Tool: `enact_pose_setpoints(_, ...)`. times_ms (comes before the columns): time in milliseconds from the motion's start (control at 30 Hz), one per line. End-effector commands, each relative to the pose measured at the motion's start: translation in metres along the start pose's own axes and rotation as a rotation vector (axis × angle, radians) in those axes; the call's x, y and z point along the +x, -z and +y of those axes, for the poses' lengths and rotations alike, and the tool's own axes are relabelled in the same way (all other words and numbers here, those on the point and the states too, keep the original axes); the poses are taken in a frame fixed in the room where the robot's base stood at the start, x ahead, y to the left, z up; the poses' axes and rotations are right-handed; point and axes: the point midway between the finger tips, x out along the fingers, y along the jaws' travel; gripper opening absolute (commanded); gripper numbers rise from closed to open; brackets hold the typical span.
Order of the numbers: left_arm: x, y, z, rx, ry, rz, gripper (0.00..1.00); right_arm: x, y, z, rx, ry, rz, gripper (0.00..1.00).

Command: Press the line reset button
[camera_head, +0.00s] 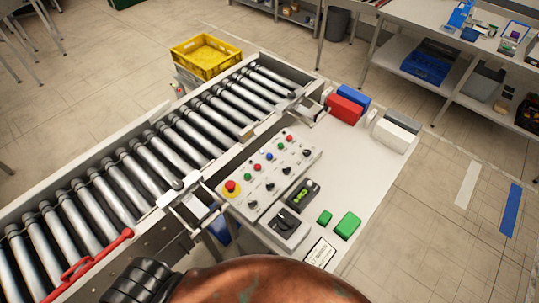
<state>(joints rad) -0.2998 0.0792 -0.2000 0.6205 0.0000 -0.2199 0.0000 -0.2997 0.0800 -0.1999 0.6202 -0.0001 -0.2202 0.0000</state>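A grey control panel (270,178) stands beside the conveyor, in the middle of the head view. It carries a row of small coloured buttons, among them a blue button (257,166), a red button (269,156) and a green button (280,147), with black knobs below them. A red mushroom button on a yellow base (231,187) sits at its left end. The labels are too small to read, so I cannot tell which one is the line reset button. Neither gripper's fingertips are visible. Parts of my own body cover the bottom edge.
The roller conveyor (160,167) runs from lower left to a yellow crate (205,56). A red handle (97,252) lies along its near edge. On the white table (345,170) are green blocks (347,225), a black switch box (284,226), and red (344,108) and white boxes (395,134).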

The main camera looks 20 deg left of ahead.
Motion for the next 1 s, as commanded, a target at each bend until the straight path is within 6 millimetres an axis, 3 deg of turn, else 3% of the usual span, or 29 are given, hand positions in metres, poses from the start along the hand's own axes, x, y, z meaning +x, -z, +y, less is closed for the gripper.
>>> enact_pose_setpoints(400,0.0000,-0.0006,-0.0002,0.000,0.000,-0.001,0.00,0.0000,-0.0003,0.0001,0.000,0.000,0.000,0.40)
enact_pose_setpoints(1000,0.0000,-0.0009,-0.0003,0.000,0.000,-0.002,0.00,0.0000,-0.0005,0.0000,0.000,0.000,-0.001,0.40)
